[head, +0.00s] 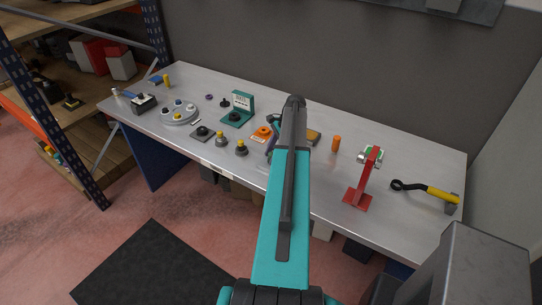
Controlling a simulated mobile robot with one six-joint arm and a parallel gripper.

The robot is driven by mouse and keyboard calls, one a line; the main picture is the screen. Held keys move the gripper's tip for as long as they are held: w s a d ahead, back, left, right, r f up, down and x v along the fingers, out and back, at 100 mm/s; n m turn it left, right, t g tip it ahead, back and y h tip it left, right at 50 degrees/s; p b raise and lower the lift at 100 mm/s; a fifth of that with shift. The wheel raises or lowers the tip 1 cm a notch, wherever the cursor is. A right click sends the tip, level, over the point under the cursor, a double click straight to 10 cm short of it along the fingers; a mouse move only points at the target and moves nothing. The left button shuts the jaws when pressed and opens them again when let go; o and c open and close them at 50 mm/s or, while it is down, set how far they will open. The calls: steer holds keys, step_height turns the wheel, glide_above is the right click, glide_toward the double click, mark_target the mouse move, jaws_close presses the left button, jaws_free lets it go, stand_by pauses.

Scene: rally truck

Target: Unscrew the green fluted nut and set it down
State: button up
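A red stand (358,198) stands on the right half of the bench. At its top is a small green part (372,149) with pale metal beside it. This may be the green fluted nut, but its flutes and thread are too small to make out. My teal arm reaches up over the middle of the bench. Part of my wrist or gripper (271,142) shows at the arm's left edge, left of the red stand and apart from it. The fingertips are hidden behind the arm, so I cannot see whether they are open or hold anything.
A yellow-handled tool (430,192) lies at the right. An orange cylinder (336,143) stands behind the arm's right side. A round grey tray (180,119), a teal bracket (237,117) and several knobbed parts fill the left. Bare bench metal (310,185) lies left of the red stand.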

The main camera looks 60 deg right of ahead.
steer(key=shift+m, duration=0.3)
steer(key=shift+m+t, duration=0.4)
steer(key=shift+m, duration=0.4)
steer(key=shift+m+h, duration=0.3)
steer(key=shift+m, duration=0.5)
steer(key=shift+h, duration=0.3)
steer(key=shift+m+t, duration=0.3)
steer(key=shift+m, duration=0.6)
steer(key=shift+m+h, duration=0.5)
steer(key=shift+m, duration=0.4)
